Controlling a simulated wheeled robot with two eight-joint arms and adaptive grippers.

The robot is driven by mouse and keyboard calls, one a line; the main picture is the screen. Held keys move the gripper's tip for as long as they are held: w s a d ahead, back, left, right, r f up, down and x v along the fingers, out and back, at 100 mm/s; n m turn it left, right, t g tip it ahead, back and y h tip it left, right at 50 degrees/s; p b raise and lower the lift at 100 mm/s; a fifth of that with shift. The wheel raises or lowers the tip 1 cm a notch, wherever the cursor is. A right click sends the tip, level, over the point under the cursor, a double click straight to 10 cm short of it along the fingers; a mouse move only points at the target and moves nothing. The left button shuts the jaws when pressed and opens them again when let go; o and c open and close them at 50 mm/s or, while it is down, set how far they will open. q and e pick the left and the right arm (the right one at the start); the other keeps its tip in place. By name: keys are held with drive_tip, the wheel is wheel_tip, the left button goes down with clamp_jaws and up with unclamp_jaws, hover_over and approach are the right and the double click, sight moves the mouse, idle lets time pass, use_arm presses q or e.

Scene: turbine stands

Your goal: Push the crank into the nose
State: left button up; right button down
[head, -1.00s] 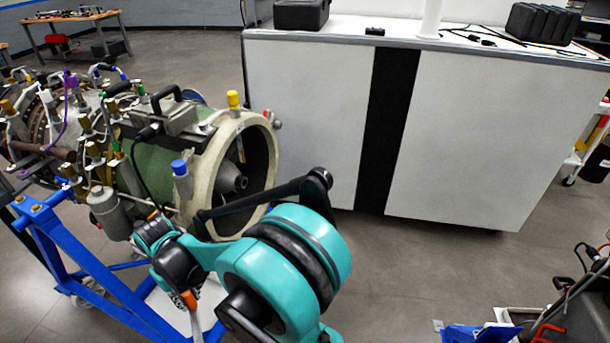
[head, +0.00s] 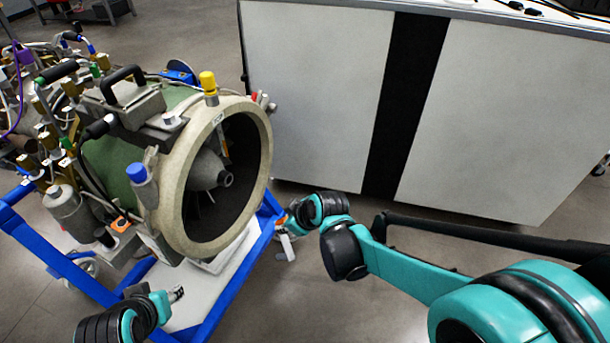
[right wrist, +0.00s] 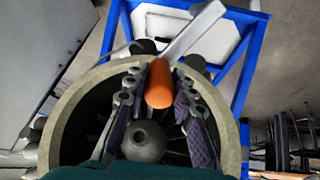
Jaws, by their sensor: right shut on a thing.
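The crank (head: 287,246) has a pale grey bar and an orange handle. My right gripper (head: 285,222) is shut on it beside the turbine's front ring, to the right and lower in the head view. In the right wrist view the orange handle (right wrist: 160,86) lies between the gripper's fingers (right wrist: 160,98), with the grey bar pointing up and away. The nose (head: 220,177) is a grey cone inside the turbine's open front, apart from the crank. It also shows in the right wrist view (right wrist: 145,140). My left gripper (head: 175,294) is low at left; its jaw opening is unclear.
The turbine (head: 120,160) rests on a blue stand (head: 225,290) with a white plate beneath. A white cabinet (head: 310,90) with a black stripe stands behind and right. Grey floor is open between the stand and the cabinet.

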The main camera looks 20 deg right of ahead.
drive_tip(key=w+d+r+n+t+y+b, duration=0.1)
drive_tip(key=d+r+n+t+y+b, duration=0.15)
drive_tip(key=r+y, duration=0.35)
drive_tip(key=w+d+r+n+t+y+b, duration=0.1)
drive_tip(key=w+d+r+n+t+y, duration=0.2)
drive_tip(key=r, duration=0.5)
drive_tip(key=shift+m+t+y, duration=0.35)
drive_tip(key=shift+m+y, duration=0.1)
drive_tip(key=shift+y, duration=0.15)
drive_tip(key=shift+s+a+f+x, duration=0.1)
drive_tip(key=shift+x, duration=0.55)
drive_tip(key=shift+s+a+f+x, duration=0.1)
drive_tip(key=shift+x, duration=0.55)
drive_tip(key=shift+s+a+f+x, duration=0.1)
drive_tip(key=shift+x, duration=0.6)
drive_tip(key=shift+w+a, duration=0.3)
drive_tip(key=shift+w, duration=0.05)
drive_tip(key=shift+w+a, duration=0.3)
